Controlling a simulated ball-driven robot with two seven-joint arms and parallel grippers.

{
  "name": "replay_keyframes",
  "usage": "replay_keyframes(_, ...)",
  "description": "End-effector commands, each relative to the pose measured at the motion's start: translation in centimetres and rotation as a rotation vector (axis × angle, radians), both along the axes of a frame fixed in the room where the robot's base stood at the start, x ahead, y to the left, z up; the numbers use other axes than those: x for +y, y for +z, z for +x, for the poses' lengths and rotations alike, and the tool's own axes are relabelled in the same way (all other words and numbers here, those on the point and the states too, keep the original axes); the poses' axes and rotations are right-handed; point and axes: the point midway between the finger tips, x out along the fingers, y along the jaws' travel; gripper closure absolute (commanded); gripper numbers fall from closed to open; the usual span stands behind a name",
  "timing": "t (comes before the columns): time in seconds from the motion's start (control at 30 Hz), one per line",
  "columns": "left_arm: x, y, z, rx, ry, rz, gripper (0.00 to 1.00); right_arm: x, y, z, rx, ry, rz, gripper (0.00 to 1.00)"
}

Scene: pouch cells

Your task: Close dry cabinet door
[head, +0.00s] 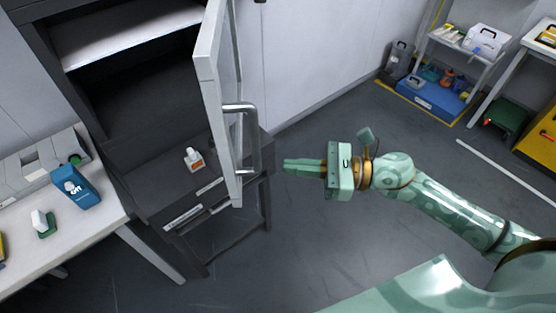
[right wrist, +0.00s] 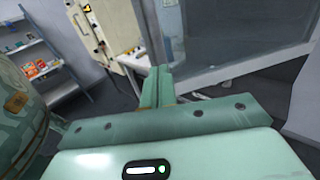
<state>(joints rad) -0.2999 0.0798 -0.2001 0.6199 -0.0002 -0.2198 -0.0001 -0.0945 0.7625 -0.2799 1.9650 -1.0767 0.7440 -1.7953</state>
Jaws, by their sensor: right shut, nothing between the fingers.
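The dry cabinet (head: 120,165) stands at the left of the head view, dark, with an upper shelf. Its door (head: 208,75) is open, swung out toward me and seen nearly edge-on, with a pale frame and a grey bar handle (head: 256,140). My right gripper (head: 285,165) is shut and empty, just right of the door and its handle, pointing left toward it. A small gap seems to lie between fingertips and door; contact cannot be told for sure. In the right wrist view the shut fingers (right wrist: 157,76) point toward a grey glazed panel (right wrist: 240,45). My left gripper is out of view.
A small white bottle (head: 194,158) stands inside the cabinet on its floor. A bench with a blue box (head: 76,187) is at the left. Shelving (head: 462,48) and a blue crate (head: 430,100) stand far right. The floor (head: 320,240) around my right arm is clear.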

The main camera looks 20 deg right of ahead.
Motion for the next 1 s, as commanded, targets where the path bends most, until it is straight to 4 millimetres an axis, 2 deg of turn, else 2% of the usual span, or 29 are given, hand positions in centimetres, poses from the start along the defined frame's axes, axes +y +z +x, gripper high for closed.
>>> replay_keyframes(0.2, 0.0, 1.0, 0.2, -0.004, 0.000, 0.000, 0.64, 2.7, 0.1, 1.4, 0.002, -0.001, 0.001, 1.00)
replay_keyframes(0.4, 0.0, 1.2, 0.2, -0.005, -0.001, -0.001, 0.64, 3.6, 0.0, 1.8, 0.002, -0.002, 0.000, 1.00)
replay_keyframes(0.77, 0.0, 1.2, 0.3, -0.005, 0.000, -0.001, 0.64, 3.7, -0.1, 1.8, 0.003, -0.004, 0.000, 1.00)
replay_keyframes(0.87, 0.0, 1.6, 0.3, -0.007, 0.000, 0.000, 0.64, 4.3, 0.1, 1.9, 0.003, -0.016, 0.001, 1.00)
replay_keyframes(1.0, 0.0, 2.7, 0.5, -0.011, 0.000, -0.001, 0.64, 6.5, 0.4, 2.1, 0.002, -0.057, 0.004, 1.00)
